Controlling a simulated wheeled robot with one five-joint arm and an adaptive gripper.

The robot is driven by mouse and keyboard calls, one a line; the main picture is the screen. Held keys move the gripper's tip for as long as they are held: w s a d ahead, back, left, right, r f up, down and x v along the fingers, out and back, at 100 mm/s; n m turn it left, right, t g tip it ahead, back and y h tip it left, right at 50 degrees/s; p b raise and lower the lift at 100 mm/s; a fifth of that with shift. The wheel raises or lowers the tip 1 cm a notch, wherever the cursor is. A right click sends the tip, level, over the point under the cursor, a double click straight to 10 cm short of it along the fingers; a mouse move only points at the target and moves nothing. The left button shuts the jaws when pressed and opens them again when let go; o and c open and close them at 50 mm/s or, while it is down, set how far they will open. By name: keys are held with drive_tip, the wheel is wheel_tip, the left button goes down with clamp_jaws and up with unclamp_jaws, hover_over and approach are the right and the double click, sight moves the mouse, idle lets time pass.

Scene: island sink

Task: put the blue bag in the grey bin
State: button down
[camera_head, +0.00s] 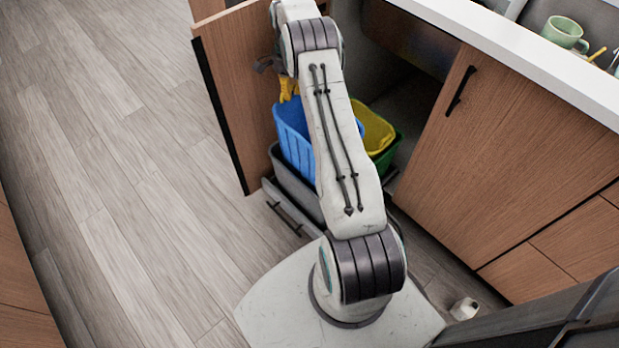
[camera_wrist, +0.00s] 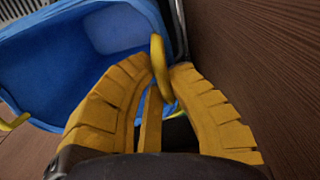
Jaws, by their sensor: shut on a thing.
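The blue bag (camera_head: 293,132) is an open-topped blue container with yellow handles. In the wrist view the blue bag (camera_wrist: 60,62) fills the upper left, with its inside visible. My gripper (camera_wrist: 161,72) has its yellow fingers closed around one yellow handle at the bag's rim. In the head view my gripper (camera_head: 288,88) is just above the bag's far edge, partly hidden by my arm. The grey bin (camera_head: 292,187) is directly below the bag. The bag's lower part is at the bin's opening; how deep it sits I cannot tell.
A green bin (camera_head: 387,157) with a yellow bag (camera_head: 372,130) stands to the right, partly behind my arm. An open wooden door (camera_head: 225,90) is on the left, and cabinet fronts (camera_head: 520,150) and a white counter (camera_head: 500,45) on the right. The left floor is clear.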

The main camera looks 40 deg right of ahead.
sight(293, 121)
wheel_tip(293, 121, down, 13)
drive_tip(key=b, duration=1)
drive_tip(key=shift+b, duration=0.3)
drive_tip(key=shift+f+b, duration=0.9)
drive_tip(key=shift+f, duration=1.7)
drive_tip(key=c, duration=1.3)
unclamp_jaws()
drive_tip(key=shift+c, duration=0.2)
drive_tip(key=shift+r, duration=0.15)
